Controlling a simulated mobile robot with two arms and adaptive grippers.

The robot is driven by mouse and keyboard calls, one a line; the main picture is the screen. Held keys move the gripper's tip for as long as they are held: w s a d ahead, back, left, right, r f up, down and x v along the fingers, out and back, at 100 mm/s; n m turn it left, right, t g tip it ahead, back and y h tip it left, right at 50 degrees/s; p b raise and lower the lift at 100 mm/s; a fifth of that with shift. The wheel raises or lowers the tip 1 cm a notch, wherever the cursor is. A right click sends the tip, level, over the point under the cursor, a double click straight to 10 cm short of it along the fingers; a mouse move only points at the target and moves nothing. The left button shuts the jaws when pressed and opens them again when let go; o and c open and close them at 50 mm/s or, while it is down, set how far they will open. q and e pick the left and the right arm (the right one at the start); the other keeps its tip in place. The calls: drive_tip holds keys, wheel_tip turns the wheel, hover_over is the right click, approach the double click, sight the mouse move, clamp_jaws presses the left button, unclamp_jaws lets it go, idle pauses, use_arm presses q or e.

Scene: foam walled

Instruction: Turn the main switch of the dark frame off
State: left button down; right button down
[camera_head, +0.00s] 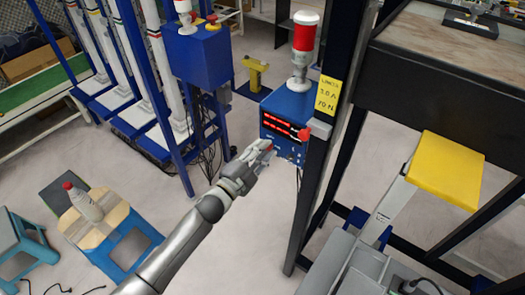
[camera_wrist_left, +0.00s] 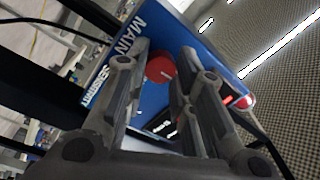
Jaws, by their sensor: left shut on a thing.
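The dark frame's upright post (camera_head: 324,120) stands right of centre in the head view, with a blue control box (camera_head: 281,131) beside it. The box has red lit displays and a red-and-white lamp on top. My left gripper (camera_head: 268,150) reaches the lower front of the box. In the left wrist view, the red main switch (camera_wrist_left: 160,68) sits between my fingers, on the blue face near white "MAIN" lettering (camera_wrist_left: 129,38). The left gripper is shut on this knob. The fingers partly hide it, and its exact turn angle cannot be told. My right gripper is not in view.
A red mushroom-shaped button (camera_head: 305,132) sticks out from the box's right side, near the post. A yellow label (camera_head: 328,94) is on the post. A blue-framed rack (camera_head: 150,60) stands left. A yellow-topped stand (camera_head: 446,170) is right.

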use_arm(q)
drive_tip(key=c, duration=1.2)
unclamp_jaws()
drive_tip(key=v, duration=1.2)
drive_tip(key=shift+a+f, duration=0.1)
